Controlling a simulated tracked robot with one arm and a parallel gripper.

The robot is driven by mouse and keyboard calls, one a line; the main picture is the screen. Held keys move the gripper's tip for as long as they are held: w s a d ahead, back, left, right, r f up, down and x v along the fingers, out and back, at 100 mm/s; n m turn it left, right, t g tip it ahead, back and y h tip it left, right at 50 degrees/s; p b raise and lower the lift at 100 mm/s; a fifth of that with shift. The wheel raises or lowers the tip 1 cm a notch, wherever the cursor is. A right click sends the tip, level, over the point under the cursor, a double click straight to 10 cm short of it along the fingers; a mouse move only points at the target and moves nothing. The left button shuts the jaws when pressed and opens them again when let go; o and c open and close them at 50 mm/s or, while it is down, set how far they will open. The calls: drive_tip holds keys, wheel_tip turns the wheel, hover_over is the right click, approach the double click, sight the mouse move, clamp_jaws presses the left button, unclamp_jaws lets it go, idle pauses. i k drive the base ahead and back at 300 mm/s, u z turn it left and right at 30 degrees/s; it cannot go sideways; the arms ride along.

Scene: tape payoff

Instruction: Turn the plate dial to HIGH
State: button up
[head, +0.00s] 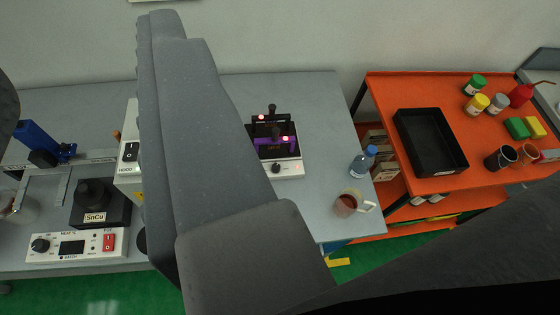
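Two dials show. A black knob (276,168) sits on the front of a small white-based unit (288,172) on the grey bench, with black and purple parts and two red lights above it. Another black knob (40,245) is on the white HEAT panel (75,256) at the lower left. I cannot read their settings. My gripper (78,75) is close to the camera: a large grey ridged finger crosses the view, and a dark shape at the left edge looks like the other finger. The gap between is wide and empty. The finger is apart from both knobs in the picture.
A black pot marked SnCu (98,204) stands behind the HEAT panel. A bottle (362,161) and a glass cup (350,204) stand near the bench's right edge. An orange table (400,90) holds a black tray (430,170) and several jars.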

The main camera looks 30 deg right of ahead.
sight(275, 167)
drive_tip(key=i, duration=0.95)
drive_tip(key=u, duration=0.05)
